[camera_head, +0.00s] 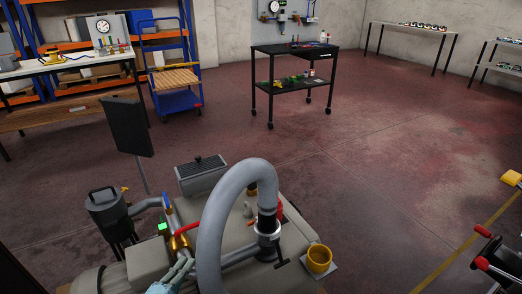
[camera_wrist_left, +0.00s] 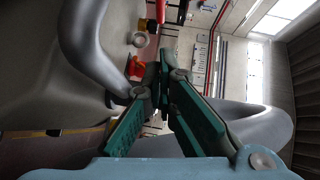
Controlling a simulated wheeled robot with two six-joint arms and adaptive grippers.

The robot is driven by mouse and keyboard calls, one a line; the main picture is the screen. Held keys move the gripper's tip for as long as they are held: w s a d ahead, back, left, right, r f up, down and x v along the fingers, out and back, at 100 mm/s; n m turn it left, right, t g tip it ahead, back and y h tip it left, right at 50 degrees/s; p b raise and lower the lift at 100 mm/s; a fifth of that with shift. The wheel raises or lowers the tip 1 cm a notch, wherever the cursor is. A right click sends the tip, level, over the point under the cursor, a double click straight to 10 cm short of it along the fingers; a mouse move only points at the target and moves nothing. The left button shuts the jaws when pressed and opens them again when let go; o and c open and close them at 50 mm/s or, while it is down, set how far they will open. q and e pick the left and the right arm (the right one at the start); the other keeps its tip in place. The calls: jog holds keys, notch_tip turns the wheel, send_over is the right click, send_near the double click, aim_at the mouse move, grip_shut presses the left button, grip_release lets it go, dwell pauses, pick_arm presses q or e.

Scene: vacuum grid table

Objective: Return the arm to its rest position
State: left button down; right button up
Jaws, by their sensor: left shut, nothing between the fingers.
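My left gripper (camera_head: 182,268) shows at the bottom of the head view, just below the brass pipe fitting (camera_head: 179,243) of the vacuum machine (camera_head: 148,258). In the left wrist view its green fingers (camera_wrist_left: 165,75) come together at the tips, shut with nothing between them. A thick grey hose (camera_head: 212,225) arches up just right of the gripper, and it also fills much of the left wrist view. Whether the gripper touches the machine cannot be told. My right gripper is in neither view.
A yellow cup (camera_head: 319,257) stands at the machine's right corner. A dark screen (camera_head: 125,126) and a grey canister (camera_head: 107,208) stand on the left. A black cart (camera_head: 294,51) and blue trolley (camera_head: 175,100) stand farther back. The middle floor is clear.

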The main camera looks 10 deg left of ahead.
pick_arm(q)
jog(key=s+a+f+n+g+y+p, duration=0.1)
jog(key=s+a+f+n+g+y, duration=0.25)
jog(key=f, duration=0.65)
jog(key=s+a+f+n+g+y+p, duration=0.1)
jog(key=s+a+f+n+g, duration=0.25)
jog(key=s+f+n, duration=0.45)
jog(key=s+f+n+g+p, duration=0.3)
jog(key=s+f+g, duration=0.2)
jog(key=s+f, duration=0.8)
jog(key=s+d+r+n+g+h+p, duration=0.1)
jog(key=s+d+n+g+p, duration=0.2)
jog(key=s, duration=1)
jog(key=d, duration=0.3)
jog(key=shift+s+r+h, duration=0.2)
jog(key=shift+s+h, duration=0.1)
jog(key=shift+h, duration=0.05)
jog(key=shift+d, duration=0.1)
